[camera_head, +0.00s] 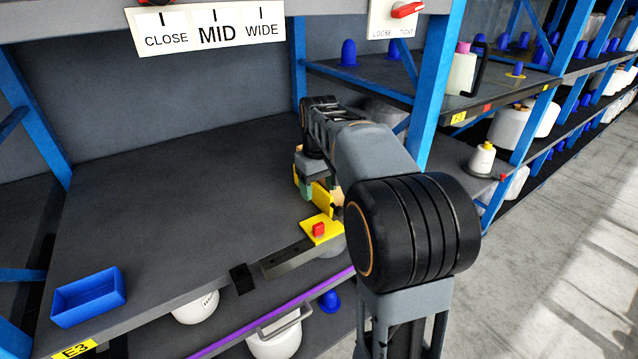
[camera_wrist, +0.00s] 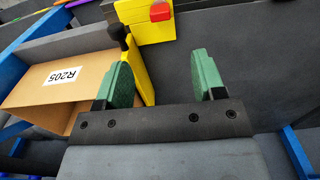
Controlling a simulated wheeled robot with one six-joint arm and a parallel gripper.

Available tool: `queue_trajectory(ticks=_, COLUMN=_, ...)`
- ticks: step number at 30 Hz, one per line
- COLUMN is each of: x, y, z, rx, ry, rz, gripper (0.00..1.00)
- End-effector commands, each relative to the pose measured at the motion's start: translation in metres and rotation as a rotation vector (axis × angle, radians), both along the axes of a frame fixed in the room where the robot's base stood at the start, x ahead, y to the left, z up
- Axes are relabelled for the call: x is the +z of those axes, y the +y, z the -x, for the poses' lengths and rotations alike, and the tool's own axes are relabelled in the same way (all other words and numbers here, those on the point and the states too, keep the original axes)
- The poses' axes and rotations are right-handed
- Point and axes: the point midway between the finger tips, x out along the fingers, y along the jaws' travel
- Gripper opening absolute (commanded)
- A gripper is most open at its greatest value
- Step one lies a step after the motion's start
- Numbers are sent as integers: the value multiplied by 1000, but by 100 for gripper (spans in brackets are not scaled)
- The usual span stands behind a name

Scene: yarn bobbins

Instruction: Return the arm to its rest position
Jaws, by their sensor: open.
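My arm reaches out over the dark grey shelf (camera_head: 180,190) in the head view. My gripper (camera_head: 304,184) is at the arm's far end, partly hidden by the arm, close to a yellow fixture (camera_head: 318,231) with a red block on it. In the wrist view, my gripper (camera_wrist: 160,78) shows two green finger pads spread wide apart with nothing between them. The yellow fixture (camera_wrist: 154,30) is just beyond the fingertips there, and its upright part is close beside the left finger. I cannot tell whether they touch.
A cardboard box (camera_wrist: 55,92) marked R205 lies left of the fingers in the wrist view. A blue tray (camera_head: 88,298) sits at the shelf's front left. Blue rack posts (camera_head: 436,80) stand near my arm. A white bobbin (camera_head: 482,158) stands right. The shelf's middle is clear.

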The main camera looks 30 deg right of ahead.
Motion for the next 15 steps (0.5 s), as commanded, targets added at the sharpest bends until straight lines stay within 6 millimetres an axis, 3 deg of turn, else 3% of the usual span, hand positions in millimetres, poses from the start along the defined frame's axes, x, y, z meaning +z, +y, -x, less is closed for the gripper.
queue_trajectory(ticks=15, x=8, y=0, z=0, rx=0, ry=0, rz=0, gripper=63)
